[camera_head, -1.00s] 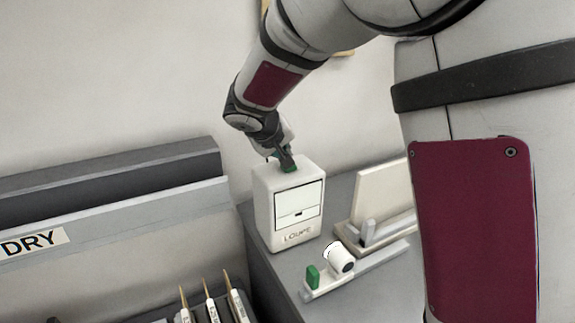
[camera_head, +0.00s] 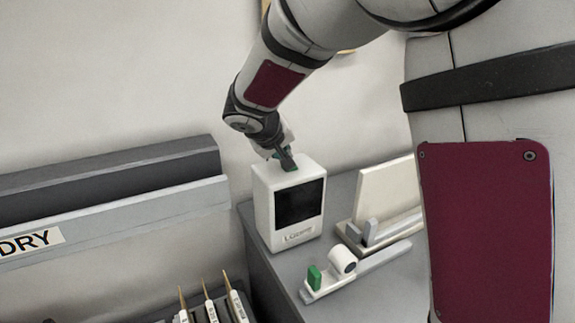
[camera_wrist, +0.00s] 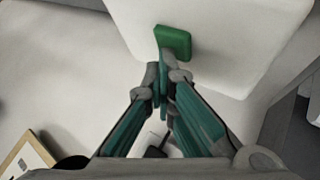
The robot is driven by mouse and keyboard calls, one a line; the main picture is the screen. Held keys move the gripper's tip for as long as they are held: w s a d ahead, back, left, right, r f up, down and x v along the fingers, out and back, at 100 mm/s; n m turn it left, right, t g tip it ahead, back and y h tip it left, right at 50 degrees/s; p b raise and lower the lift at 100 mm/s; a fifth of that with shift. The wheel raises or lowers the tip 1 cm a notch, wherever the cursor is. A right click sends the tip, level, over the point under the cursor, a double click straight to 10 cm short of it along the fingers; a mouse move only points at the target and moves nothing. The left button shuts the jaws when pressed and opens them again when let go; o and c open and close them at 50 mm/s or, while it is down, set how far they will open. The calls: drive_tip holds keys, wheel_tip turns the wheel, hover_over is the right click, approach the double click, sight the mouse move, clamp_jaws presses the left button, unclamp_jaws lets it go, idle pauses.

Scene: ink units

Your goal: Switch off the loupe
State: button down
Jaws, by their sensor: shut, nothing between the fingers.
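The loupe (camera_head: 262,213) is a white box on the grey cabinet top, with a label on its lower front. Its screen (camera_head: 298,203) is black. In the wrist view a green button (camera_wrist: 174,41) sits on the loupe's white top (camera_wrist: 225,35). My gripper (camera_head: 289,166) is at the top of the loupe. It is shut and empty. In the wrist view its fingertips (camera_wrist: 166,65) are at the near edge of the green button and seem to touch it. How far the button is pressed cannot be told.
A slide with a green tab (camera_head: 314,278) and a white cylinder (camera_head: 343,260) lies in front of the loupe. A pale panel on a stand (camera_head: 386,193) is to the right. A rack marked DRY (camera_head: 30,243) and several upright brushes (camera_head: 208,300) are at left.

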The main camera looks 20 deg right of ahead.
drive_tip(key=shift+r, duration=0.1)
idle(0.3)
drive_tip(key=shift+r, duration=0.3)
drive_tip(key=shift+r+p, duration=1.5)
drive_tip(key=shift+r, duration=1.5)
drive_tip(key=shift+s, duration=0.1)
drive_tip(key=s+d+r+m+g+y, duration=0.1)
drive_tip(key=s+d+r+y, duration=0.1)
drive_tip(key=s, duration=1.2)
drive_tip(key=s+d+r+m+g+y, duration=0.1)
drive_tip(key=s+d+y, duration=0.1)
drive_tip(key=s, duration=1.2)
drive_tip(key=s+a+f+y, duration=0.1)
drive_tip(key=s+a+f, duration=0.1)
drive_tip(key=s, duration=0.7)
drive_tip(key=shift+s+a+f+y, duration=0.15)
drive_tip(key=shift+a+f+y, duration=0.15)
drive_tip(key=shift+a, duration=0.25)
